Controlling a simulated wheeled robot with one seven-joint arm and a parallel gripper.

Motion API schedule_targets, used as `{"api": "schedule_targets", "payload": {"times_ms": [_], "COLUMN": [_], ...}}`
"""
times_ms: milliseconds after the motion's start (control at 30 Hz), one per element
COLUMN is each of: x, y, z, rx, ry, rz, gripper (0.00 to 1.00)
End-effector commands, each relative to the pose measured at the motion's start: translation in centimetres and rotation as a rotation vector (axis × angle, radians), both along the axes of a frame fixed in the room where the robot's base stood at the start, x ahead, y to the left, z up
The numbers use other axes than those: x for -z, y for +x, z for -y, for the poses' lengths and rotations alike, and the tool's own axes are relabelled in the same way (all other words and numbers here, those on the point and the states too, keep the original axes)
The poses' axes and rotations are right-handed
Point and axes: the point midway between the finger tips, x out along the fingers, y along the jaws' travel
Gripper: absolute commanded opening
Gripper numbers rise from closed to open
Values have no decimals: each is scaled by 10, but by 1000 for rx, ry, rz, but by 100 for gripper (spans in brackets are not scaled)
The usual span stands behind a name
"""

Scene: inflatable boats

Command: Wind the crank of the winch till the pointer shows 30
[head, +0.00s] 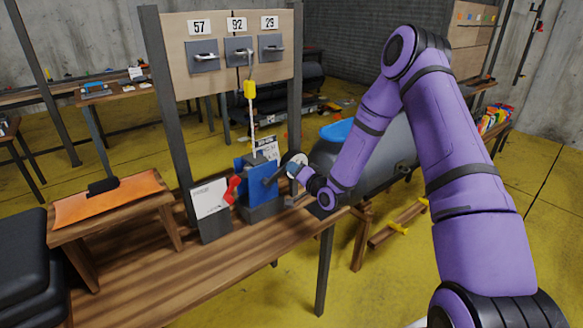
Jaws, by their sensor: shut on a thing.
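The winch is a blue block (256,186) on a grey base, standing on the wooden bench. A red part (231,190) sticks out at its left side. A white card (210,199) leans just left of it; its marks are too small to read. My gripper (272,181) is at the right front of the winch, shut on the crank, which it and the wrist largely hide. A line with a yellow piece (250,89) runs from the board above down to the winch. I cannot make out the pointer or its reading.
A board (180,75) with plates 57, 92 and 29 and grey latches stands on dark posts over the bench. An orange-topped stand (108,199) is on the left. A grey inflatable boat (390,150) lies behind my forearm. The bench front (190,265) is clear.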

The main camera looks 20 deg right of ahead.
Motion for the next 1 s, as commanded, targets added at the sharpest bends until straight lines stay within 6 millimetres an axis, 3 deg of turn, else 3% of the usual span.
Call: {"api": "schedule_targets", "payload": {"times_ms": [500,1000], "x": [43,62], "y": [1,0], "z": [8,5], "rx": [1,0], "ry": [439,643], "rz": [-147,-213], "gripper": [0,0]}}
